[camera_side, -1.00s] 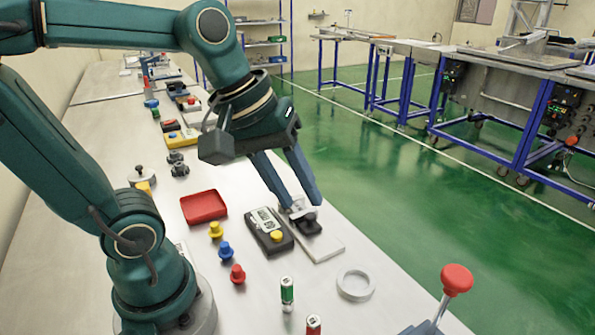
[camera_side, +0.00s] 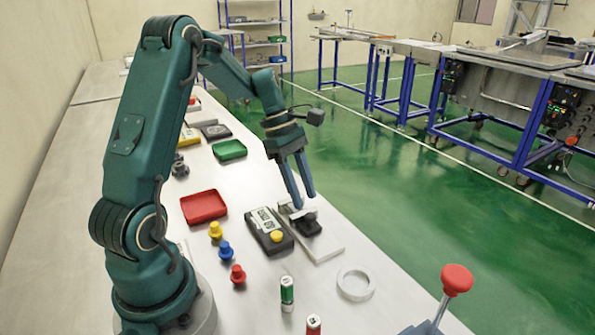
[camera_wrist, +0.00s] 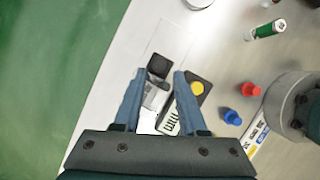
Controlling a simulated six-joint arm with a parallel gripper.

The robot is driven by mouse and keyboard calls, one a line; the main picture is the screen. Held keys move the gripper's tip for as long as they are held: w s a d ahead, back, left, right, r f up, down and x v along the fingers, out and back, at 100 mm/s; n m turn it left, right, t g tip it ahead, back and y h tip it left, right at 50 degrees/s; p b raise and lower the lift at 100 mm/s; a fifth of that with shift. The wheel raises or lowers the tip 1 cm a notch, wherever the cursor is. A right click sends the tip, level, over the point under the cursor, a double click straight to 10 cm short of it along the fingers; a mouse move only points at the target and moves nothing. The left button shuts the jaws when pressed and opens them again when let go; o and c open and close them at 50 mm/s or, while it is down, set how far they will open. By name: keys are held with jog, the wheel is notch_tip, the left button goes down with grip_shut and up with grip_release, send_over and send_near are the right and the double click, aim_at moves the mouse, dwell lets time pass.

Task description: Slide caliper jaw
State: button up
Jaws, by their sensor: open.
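The caliper is a black block (camera_side: 308,227) with a pale grey jaw piece (camera_side: 299,213), lying on a white plate (camera_side: 325,247). In the wrist view the black block (camera_wrist: 159,66) and the silvery jaw piece (camera_wrist: 152,97) lie between or just below my two blue fingers. My gripper (camera_side: 304,202) is open and points down over the caliper's far end. In the wrist view my gripper (camera_wrist: 160,74) has one finger on each side of the caliper. I cannot tell whether either finger touches it.
A black meter with a yellow button (camera_side: 268,232) stands close left of the plate. A red tray (camera_side: 204,207), coloured knobs (camera_side: 225,250), a green battery-like cylinder (camera_side: 287,292) and a grey ring (camera_side: 356,283) stand nearby. The table edge runs close along the right.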

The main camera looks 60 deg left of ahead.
aim_at(310, 215)
jog(key=shift+x, duration=1.8)
jog(key=shift+s, duration=0.1)
grip_shut()
